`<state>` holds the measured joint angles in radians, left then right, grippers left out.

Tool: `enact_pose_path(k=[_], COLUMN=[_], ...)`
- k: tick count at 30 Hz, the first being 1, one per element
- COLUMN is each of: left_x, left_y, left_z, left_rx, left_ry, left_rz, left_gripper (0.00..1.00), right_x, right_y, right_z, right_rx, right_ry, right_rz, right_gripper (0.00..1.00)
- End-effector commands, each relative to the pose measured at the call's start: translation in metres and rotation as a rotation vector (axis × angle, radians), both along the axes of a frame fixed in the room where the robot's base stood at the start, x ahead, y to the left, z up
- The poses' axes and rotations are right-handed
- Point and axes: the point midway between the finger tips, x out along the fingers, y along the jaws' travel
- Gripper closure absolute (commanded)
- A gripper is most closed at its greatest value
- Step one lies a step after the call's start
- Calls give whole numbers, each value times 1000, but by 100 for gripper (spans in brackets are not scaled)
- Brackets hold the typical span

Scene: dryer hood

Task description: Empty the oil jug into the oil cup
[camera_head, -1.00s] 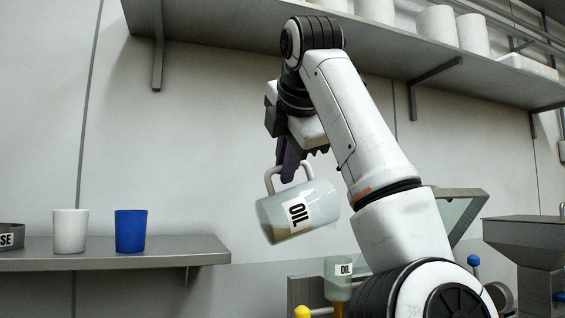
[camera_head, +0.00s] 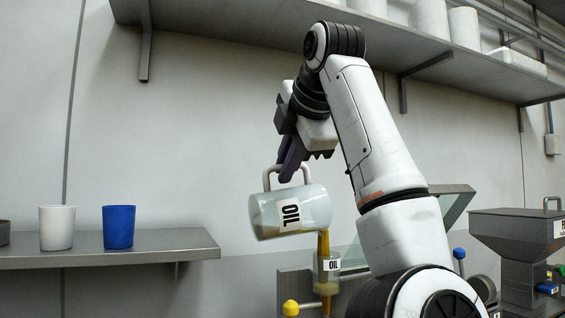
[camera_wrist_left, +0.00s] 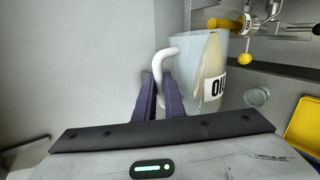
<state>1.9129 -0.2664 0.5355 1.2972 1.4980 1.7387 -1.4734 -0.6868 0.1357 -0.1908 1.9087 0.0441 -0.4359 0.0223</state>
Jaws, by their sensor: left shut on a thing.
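The oil jug (camera_head: 262,216), a clear vessel with a white handle and an "OIL" label, is tipped nearly on its side with its mouth to the right. My left gripper (camera_head: 288,172) is shut on its handle from above. An amber stream of oil (camera_head: 323,242) falls from the mouth into the small clear oil cup (camera_head: 319,272) below, which is also labelled "OIL". Some oil lies along the jug's lower side. The left wrist view shows the jug (camera_wrist_left: 185,85), the dark fingers (camera_wrist_left: 160,92) at its handle and the stream at top. My right gripper is not in view.
A grey shelf (camera_head: 110,258) at left holds a white cup (camera_head: 57,228) and a blue cup (camera_head: 119,227). A higher shelf (camera_head: 230,20) with white containers runs above. A yellow knob (camera_head: 290,307) is near the oil cup. A grey hopper (camera_head: 512,232) stands at right.

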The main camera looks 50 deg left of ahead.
Motion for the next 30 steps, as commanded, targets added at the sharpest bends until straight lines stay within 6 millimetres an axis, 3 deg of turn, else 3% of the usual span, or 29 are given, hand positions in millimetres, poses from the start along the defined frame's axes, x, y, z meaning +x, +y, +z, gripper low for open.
enact_pose_path(k=[30], left_x=[21], left_y=[-6], left_z=[-6], left_rx=[49], left_ry=[164], left_rz=[-1], left_gripper=[100], right_x=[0], right_y=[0], right_z=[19], right_rx=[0], right_ry=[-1], right_rz=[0], right_gripper=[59])
